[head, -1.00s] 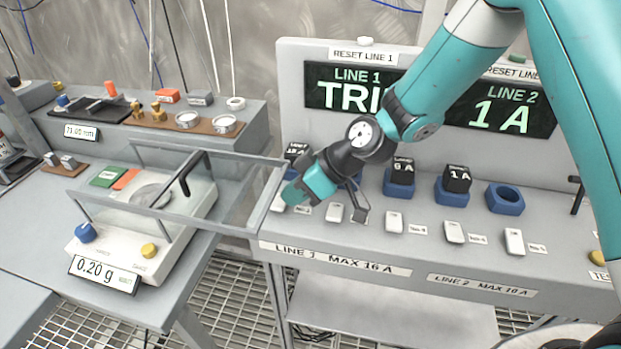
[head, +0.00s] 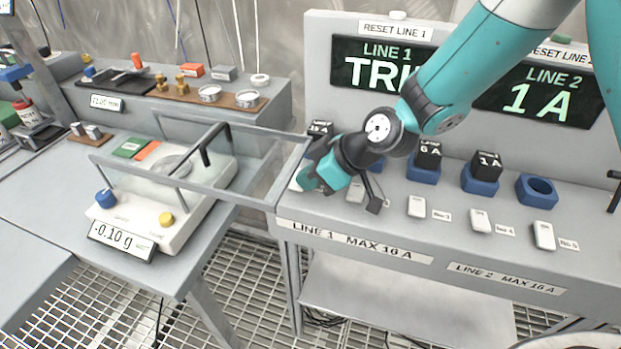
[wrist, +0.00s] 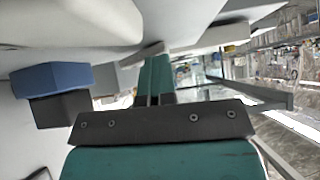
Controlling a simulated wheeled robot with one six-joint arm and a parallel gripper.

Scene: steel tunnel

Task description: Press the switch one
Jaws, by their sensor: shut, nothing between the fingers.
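The leftmost white rocker switch (head: 295,184), by its place switch one, is at the left end of the sloped panel (head: 390,222). It is mostly hidden behind my gripper (head: 308,181), and its label cannot be read. My gripper is shut and empty, with its teal fingertips at this switch; I cannot tell whether they touch it. In the wrist view the closed fingers (wrist: 155,75) point at a pale small piece (wrist: 143,53), probably that switch. The Line 1 display (head: 380,73) shows "TRI", the rest covered by my arm.
More white switches, such as number three (head: 417,207), run rightward. Behind them stand blue sockets (head: 480,180) with black blocks. A balance (head: 150,220) with an open glass frame (head: 250,195) stands close left of my gripper. Line 2's display (head: 535,95) reads 1 A.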

